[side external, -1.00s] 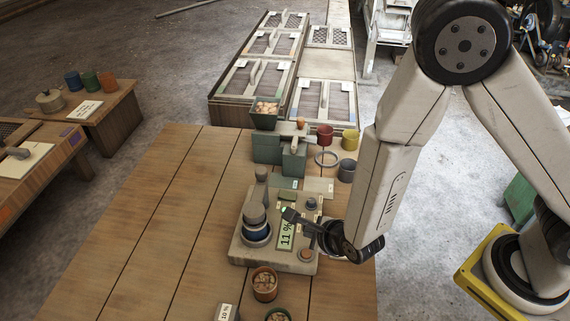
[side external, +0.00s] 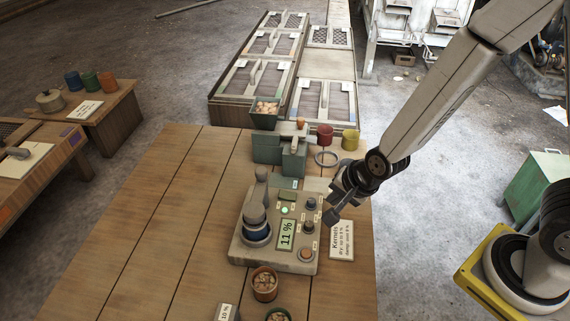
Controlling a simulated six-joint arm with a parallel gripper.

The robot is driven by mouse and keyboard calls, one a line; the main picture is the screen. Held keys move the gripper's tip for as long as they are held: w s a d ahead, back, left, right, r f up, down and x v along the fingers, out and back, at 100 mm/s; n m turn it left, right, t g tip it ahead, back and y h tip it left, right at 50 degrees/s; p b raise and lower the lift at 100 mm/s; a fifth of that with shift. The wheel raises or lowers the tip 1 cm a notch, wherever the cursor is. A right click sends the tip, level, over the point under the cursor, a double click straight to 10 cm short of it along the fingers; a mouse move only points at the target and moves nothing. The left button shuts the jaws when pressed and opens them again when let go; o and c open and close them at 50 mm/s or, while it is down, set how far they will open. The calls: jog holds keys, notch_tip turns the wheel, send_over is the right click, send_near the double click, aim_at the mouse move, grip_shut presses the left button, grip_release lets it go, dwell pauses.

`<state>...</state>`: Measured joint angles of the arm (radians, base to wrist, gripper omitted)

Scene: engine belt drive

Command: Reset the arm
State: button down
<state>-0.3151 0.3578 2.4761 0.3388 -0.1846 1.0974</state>
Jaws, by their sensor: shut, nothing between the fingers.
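My gripper (side external: 331,217) is shut and empty. It hangs above the right edge of the grey device (side external: 272,255), beside its knobs, and points down and to the left. The device has a display (side external: 286,235) reading 11 %, a lit green lamp (side external: 285,210), an orange button (side external: 306,254) and a dark cylinder (side external: 257,225) on its left side. My gripper appears apart from the device, though the exact gap is hard to tell.
A label card (side external: 341,241) lies right of the device. A brown cup (side external: 265,284) of kernels stands in front. Behind are a green machine (side external: 281,150), a red cup (side external: 325,136) and a yellow cup (side external: 350,139). The left part of the wooden table (side external: 165,235) is clear.

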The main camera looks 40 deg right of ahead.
jog(key=s+d+r+n+g, duration=0.1)
jog(key=s+d+r+n, duration=0.1)
jog(key=d+n, duration=0.3)
jog(key=s+d+r+n+g+h, duration=0.1)
jog(key=s+d+r+n, duration=0.2)
jog(key=n, duration=0.5)
jog(key=shift+s+d+r+g, duration=0.35)
jog(key=shift+d+r, duration=0.2)
jog(key=shift+d, duration=0.4)
jog(key=shift+w, duration=0.1)
dwell(2.1)
